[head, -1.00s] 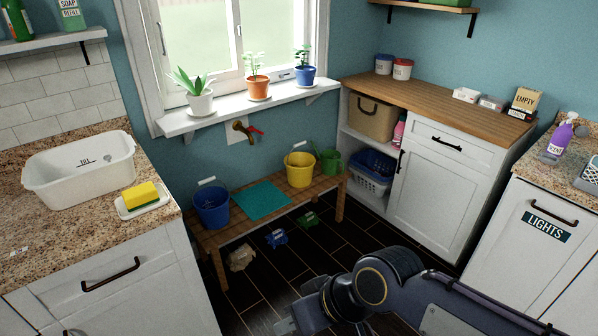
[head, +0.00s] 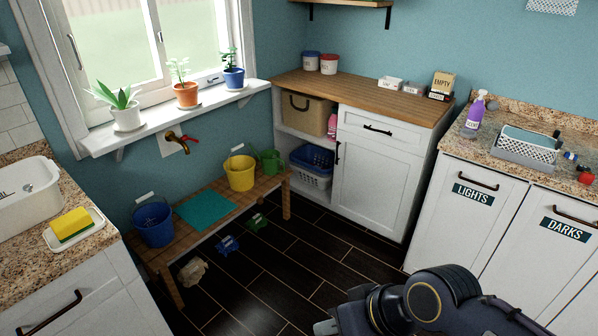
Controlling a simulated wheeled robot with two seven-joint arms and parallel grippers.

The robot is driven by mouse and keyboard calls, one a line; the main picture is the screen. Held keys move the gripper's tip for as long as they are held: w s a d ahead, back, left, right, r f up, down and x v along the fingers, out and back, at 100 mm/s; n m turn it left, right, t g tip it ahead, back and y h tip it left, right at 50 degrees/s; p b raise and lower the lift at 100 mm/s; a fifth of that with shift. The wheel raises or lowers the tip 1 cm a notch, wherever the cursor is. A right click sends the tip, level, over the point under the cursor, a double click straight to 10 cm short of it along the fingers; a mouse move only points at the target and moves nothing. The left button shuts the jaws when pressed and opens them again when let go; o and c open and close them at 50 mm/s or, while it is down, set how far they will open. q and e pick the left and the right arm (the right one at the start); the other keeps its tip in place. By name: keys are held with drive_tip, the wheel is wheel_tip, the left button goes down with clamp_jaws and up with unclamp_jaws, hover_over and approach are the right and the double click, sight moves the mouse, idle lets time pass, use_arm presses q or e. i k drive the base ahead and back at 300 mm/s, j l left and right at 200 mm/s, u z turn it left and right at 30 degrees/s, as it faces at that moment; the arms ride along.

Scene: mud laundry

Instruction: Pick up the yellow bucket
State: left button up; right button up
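The yellow bucket (head: 240,174) stands upright on the low slatted wooden bench (head: 222,225) under the window, with its handle raised. It is left of the green watering can (head: 271,161) and beyond the teal mat (head: 205,210). My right gripper (head: 326,328) is at the bottom edge of the head view, far nearer to me than the bench and touching nothing that I can see. Only part of it shows, so its finger opening is unclear. My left gripper is out of view.
A blue bucket (head: 153,222) stands at the bench's near end. Small blue and green items and a beige one (head: 193,272) lie below the bench. White cabinets (head: 378,170) stand to the right, a granite counter (head: 85,240) to the left. The dark floor (head: 300,262) between is clear.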

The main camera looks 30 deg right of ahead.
sight(240, 169)
drive_tip(key=z, duration=0.5)
drive_tip(key=i+u, duration=0.1)
drive_tip(key=i, duration=0.4)
drive_tip(key=i+u, duration=0.1)
drive_tip(key=i, duration=0.35)
drive_tip(key=i+l+u, duration=0.1)
drive_tip(key=i, duration=0.4)
drive_tip(key=i+l+u, duration=0.1)
drive_tip(key=i, duration=0.35)
drive_tip(key=i+l+u, duration=0.1)
drive_tip(key=i, duration=0.4)
drive_tip(key=i+l+u, duration=0.1)
drive_tip(key=i+l, duration=0.15)
drive_tip(key=i, duration=0.2)
drive_tip(key=i+l+u, duration=0.1)
drive_tip(key=i+l, duration=0.15)
drive_tip(key=i, duration=0.2)
